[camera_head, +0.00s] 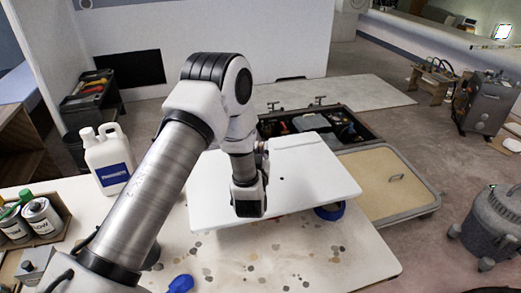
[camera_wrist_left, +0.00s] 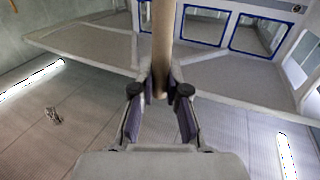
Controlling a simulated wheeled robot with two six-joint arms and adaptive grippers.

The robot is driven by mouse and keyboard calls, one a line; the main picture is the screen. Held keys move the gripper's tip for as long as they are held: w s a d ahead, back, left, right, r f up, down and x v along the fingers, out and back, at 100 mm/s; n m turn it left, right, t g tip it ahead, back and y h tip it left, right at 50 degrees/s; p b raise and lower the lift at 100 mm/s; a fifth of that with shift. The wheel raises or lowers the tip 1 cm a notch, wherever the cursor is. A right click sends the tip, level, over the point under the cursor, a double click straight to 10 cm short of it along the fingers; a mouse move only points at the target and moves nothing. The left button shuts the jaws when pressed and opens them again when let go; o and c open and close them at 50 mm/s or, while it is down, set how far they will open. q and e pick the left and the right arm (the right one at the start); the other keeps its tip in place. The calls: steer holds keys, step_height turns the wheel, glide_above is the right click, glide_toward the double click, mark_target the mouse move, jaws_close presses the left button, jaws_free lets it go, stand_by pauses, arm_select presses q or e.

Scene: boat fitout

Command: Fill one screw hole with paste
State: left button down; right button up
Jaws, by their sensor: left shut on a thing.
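My left gripper (camera_wrist_left: 160,92) is shut on a tan, wood-coloured stick (camera_wrist_left: 162,40) that runs up out of the top of the left wrist view. The stick's far end is out of view. In the head view my left arm reaches over a white panel (camera_head: 325,185), and its wrist hides part of it. The fingers and stick cannot be made out there. Small dark marks (camera_head: 283,178) show on the panel; I cannot tell which are screw holes. No paste can be made out. My right gripper is not in view.
The panel sits above a stained worktable (camera_head: 350,260); a blue support (camera_head: 330,212) shows beneath its edge. A white jug (camera_head: 108,160) and cans (camera_head: 41,217) stand at left. Behind are an open tool case (camera_head: 365,128) and its tan lid (camera_head: 385,190). A grey vacuum (camera_head: 497,222) stands at right.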

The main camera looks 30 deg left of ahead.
arm_select(q)
steer(key=shift+f+b, duration=0.45)
steer(key=shift+f, duration=0.1)
stand_by(1.2)
steer(key=shift+r, duration=0.1)
